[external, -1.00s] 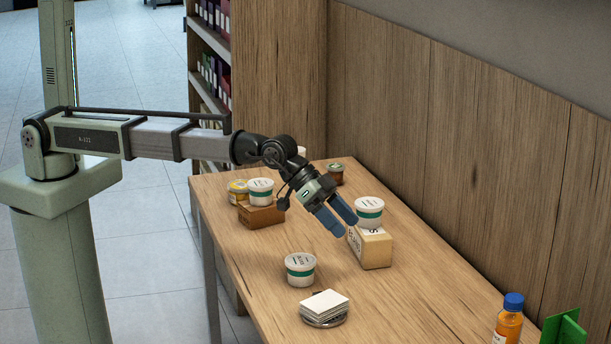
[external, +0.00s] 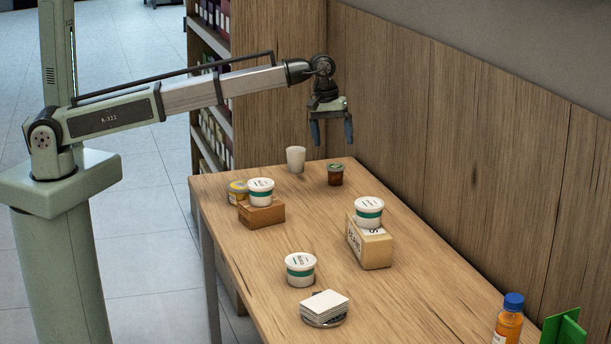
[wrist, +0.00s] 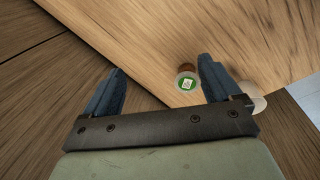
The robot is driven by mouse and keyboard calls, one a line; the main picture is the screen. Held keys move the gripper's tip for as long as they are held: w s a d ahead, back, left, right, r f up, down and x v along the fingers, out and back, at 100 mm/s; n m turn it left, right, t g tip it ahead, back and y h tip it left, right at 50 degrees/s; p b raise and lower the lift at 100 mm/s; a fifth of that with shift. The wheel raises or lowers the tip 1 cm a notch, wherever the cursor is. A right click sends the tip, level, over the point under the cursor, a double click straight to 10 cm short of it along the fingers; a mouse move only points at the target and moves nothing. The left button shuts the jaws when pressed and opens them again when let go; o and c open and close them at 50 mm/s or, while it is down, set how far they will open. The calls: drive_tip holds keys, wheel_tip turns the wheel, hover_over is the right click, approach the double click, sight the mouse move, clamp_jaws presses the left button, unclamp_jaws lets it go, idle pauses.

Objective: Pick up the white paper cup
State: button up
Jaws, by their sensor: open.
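The white paper cup (external: 296,159) stands upright at the far end of the wooden table, near its back left corner. In the wrist view a white rounded thing (wrist: 253,95), likely this cup, shows partly hidden behind the right finger. My gripper (external: 331,133) is open and empty, pointing down, high above the far end of the table. In the external picture it is above and to the right of the cup. In the wrist view my gripper (wrist: 160,88) has its two blue fingers wide apart.
A brown jar with a green lid (external: 335,175) stands right of the cup. White tubs sit on a brown box (external: 262,214), on a beige box (external: 372,249) and on the table (external: 300,269). A wooden wall (external: 430,130) runs along the right side.

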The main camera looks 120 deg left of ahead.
sight(295, 157)
drive_tip(key=s+a+f+n+g, duration=0.1)
drive_tip(key=s+a+n+g, duration=0.2)
drive_tip(key=s+a+n, duration=0.95)
drive_tip(key=s+f+m, duration=0.1)
drive_tip(key=s+f, duration=0.1)
drive_tip(key=f, duration=0.2)
drive_tip(key=s+a+f+m, duration=0.1)
drive_tip(key=s+f, duration=0.1)
drive_tip(key=f, duration=0.3)
drive_tip(key=s+a+f+m, duration=0.1)
drive_tip(key=s+f, duration=0.2)
drive_tip(key=f, duration=0.1)
drive_tip(key=shift+a+f+m+y, duration=0.1)
drive_tip(key=shift+f+m+y, duration=0.15)
drive_tip(key=shift+f+y, duration=0.15)
drive_tip(key=shift+c, duration=0.5)
drive_tip(key=c, duration=0.9)
